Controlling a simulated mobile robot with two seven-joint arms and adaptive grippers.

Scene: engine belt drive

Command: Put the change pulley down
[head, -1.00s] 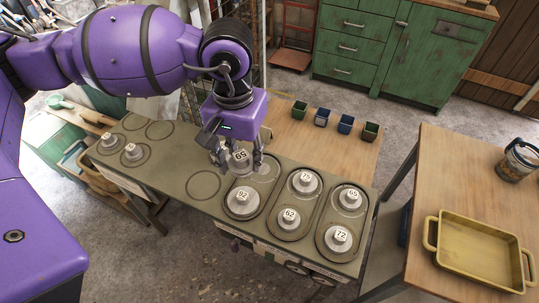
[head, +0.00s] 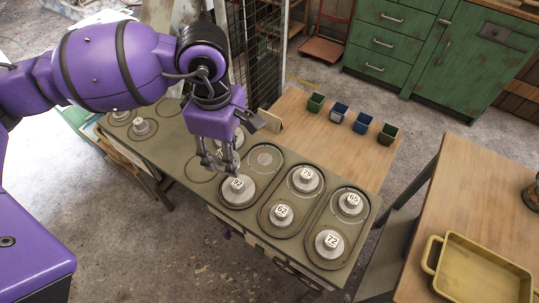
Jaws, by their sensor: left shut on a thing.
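My left gripper (head: 219,163) is shut on a pale grey change pulley (head: 236,141), which shows only in part behind the gripper and its fingers. Its number cannot be read. It is over the bench, left of an empty round recess (head: 265,158) in the left tray. I cannot tell whether it touches the bench top. The pulley marked 92 (head: 237,187) lies in the near recess of that tray, just below the fingertips. My right gripper is not in view.
Pulleys 75 (head: 307,178), 62 (head: 282,214), 65 (head: 350,203) and 72 (head: 330,242) sit in the other trays. Two small pulleys (head: 142,128) (head: 121,115) are at the bench's left end. Several small bins (head: 338,111) stand on a wooden table behind. A yellow tray (head: 484,278) is at right.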

